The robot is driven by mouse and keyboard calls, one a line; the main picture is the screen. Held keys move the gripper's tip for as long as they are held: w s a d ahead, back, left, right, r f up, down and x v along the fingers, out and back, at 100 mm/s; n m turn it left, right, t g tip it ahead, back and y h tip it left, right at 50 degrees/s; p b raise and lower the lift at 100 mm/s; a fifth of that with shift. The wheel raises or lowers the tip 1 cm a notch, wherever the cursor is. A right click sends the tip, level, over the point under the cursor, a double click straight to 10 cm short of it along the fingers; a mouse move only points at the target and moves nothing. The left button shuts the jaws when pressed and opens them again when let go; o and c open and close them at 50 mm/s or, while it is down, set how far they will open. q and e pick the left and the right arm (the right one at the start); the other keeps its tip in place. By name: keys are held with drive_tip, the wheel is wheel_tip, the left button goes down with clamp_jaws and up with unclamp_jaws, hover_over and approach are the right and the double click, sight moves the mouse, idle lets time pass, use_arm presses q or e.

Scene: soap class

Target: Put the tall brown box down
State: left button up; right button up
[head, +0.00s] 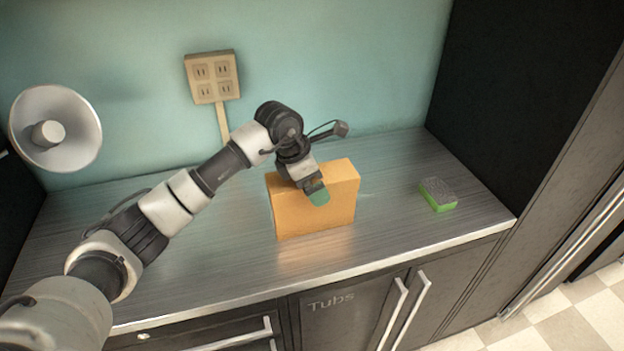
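The tall brown box (318,218), plain orange-brown, is upright at the middle of the grey counter. My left gripper (313,188) reaches down to its top edge from the upper left. One green-tipped finger lies against the box's front face, and the other finger is hidden behind the box. The gripper appears shut on the box. The box's lower edge is at or very close to the counter top; I cannot tell whether it touches. My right gripper is not in view.
A green and grey sponge (438,194) lies on the counter (400,228) to the right of the box. A tall dark cabinet side (520,90) bounds the right end. An outlet plate (212,77) and a round white fixture (55,128) are at the back wall. Bare counter lies between box and sponge.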

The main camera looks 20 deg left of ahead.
use_arm(q)
drive_tip(key=shift+r, duration=0.2)
drive_tip(key=shift+a+r, duration=0.15)
drive_tip(key=shift+r, duration=0.2)
drive_tip(key=b+v, duration=0.2)
drive_tip(key=v, duration=0.9)
drive_tip(key=shift+s, duration=0.2)
drive_tip(key=shift+f, duration=0.1)
